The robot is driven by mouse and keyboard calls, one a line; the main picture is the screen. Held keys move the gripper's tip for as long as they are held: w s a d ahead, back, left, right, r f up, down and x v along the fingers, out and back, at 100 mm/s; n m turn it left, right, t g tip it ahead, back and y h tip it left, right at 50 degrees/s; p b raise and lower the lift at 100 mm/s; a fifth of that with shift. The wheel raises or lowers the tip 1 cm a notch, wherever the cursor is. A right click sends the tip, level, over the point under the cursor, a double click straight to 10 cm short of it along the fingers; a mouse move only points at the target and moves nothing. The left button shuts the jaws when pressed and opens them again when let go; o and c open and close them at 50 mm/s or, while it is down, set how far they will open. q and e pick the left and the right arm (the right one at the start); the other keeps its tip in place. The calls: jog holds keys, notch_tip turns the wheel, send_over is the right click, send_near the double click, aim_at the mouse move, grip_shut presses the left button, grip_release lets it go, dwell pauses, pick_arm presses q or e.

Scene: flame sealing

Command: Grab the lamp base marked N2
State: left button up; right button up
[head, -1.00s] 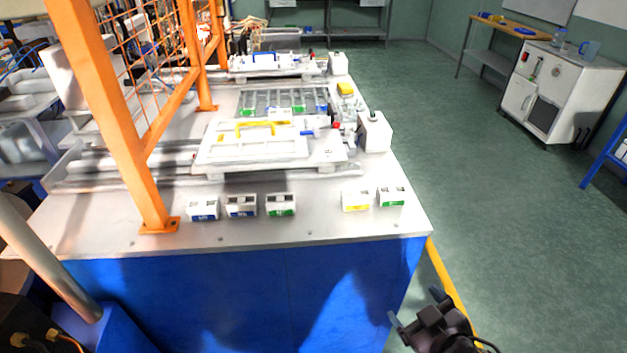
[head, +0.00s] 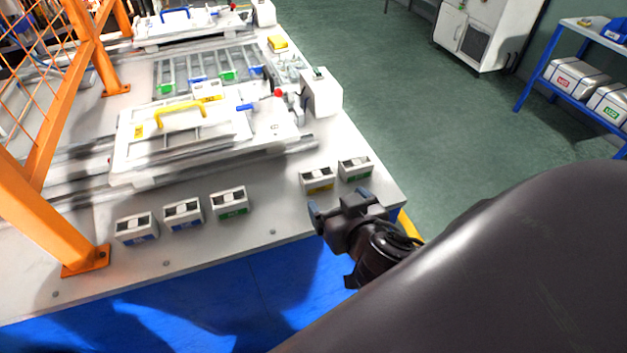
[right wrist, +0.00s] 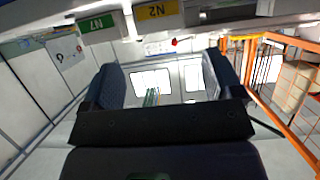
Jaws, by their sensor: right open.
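The lamp base with a yellow label (head: 318,181) sits on the near right part of the metal tabletop. In the right wrist view its yellow tag (right wrist: 158,11) reads N2, inverted, at the top edge. A green-labelled base (head: 355,168) stands just right of it; its tag (right wrist: 97,24) also shows in the wrist view. My right gripper (head: 340,205) is open and empty, at the table's front edge just in front of the yellow-labelled base, apart from it. Its fingers (right wrist: 164,80) are spread in the wrist view. My left gripper is out of view.
Three more bases stand in a row to the left: blue-labelled (head: 136,228), blue-labelled (head: 183,214) and green-labelled (head: 230,203). A white fixture (head: 190,135) with a yellow handle lies behind. A white box (head: 322,92) stands behind the N2 base. An orange post (head: 45,225) rises at left.

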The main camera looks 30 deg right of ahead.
aim_at(321, 181)
jog(key=x, duration=0.3)
jog(key=shift+w+f, duration=0.1)
jog(key=shift+w, duration=0.15)
jog(key=shift+x, duration=3.1)
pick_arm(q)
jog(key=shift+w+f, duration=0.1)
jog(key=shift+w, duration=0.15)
pick_arm(e)
jog(key=shift+d, duration=0.1)
jog(key=shift+c, duration=0.4)
jog(key=c, duration=0.6)
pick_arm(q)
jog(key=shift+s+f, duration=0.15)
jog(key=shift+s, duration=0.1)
pick_arm(e)
jog(key=shift+r, duration=0.3)
